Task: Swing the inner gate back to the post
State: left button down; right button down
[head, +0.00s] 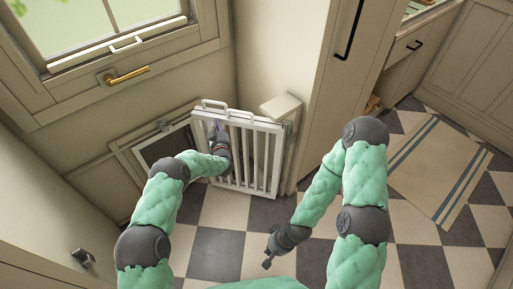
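The white slatted gate (262,157) stands upright at the middle of the head view, with a handle loop on its top rail. Its right end meets the post (282,107), a pale square-capped upright with a small grey metal fitting beside the gate. My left gripper (215,128) is at the gate's left end, close against the bars. Its fingers are small and partly hidden there, so I cannot tell whether they hold a bar. My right gripper (267,263) hangs low over the floor, apart from the gate; its fingers are too small to read.
A dark framed panel (168,146) is in the low wall left of the gate. A window (95,25) with a brass handle is above. A tall cabinet (335,60) stands right of the post. A striped rug (438,168) lies on the checkered floor, which has free room.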

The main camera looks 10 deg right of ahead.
aim_at(220, 113)
pick_arm(q)
jog(key=shift+w+d, duration=0.15)
jog(key=shift+w, duration=0.6)
jog(key=shift+w+d, duration=0.15)
jog(key=shift+w, duration=0.6)
jog(key=shift+w+d, duration=0.25)
jog(key=shift+w, duration=0.5)
jog(key=shift+w+d, duration=0.2)
jog(key=shift+w, duration=0.6)
jog(key=shift+w+d, duration=0.3)
jog(key=shift+w, duration=0.4)
jog(key=shift+w+d, duration=0.3)
jog(key=shift+w, duration=0.35)
